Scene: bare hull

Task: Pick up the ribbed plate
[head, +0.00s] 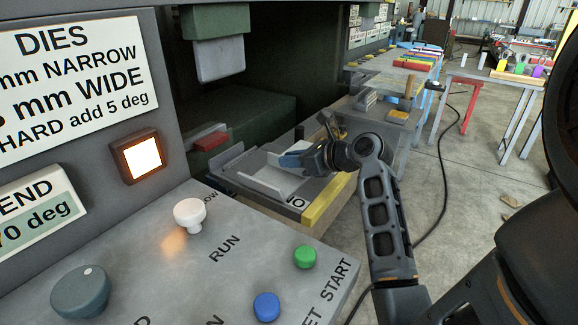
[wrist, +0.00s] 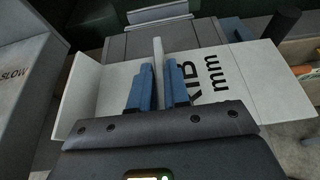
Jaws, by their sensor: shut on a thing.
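The ribbed plate (wrist: 107,92) is a pale grey sheet with black lettering, partly reading "mm", and a bent-up flange at its left. A thin upright rib (wrist: 158,56) stands on it. My gripper (wrist: 158,82) has its two blue fingers on either side of this rib and is shut on it. In the head view the plate (head: 262,183) is at the press's front bed, with my gripper (head: 287,159) over it from the right. I cannot tell whether the plate rests on the bed or is slightly raised. The fingers hide part of the lettering.
The dark press opening with its grey upper tool (head: 219,60) is behind the plate. A yellow-edged bed front (head: 326,201) lies below my gripper. A control panel (head: 225,245) with knobs and buttons fills the front left. Worktables and open floor lie to the right.

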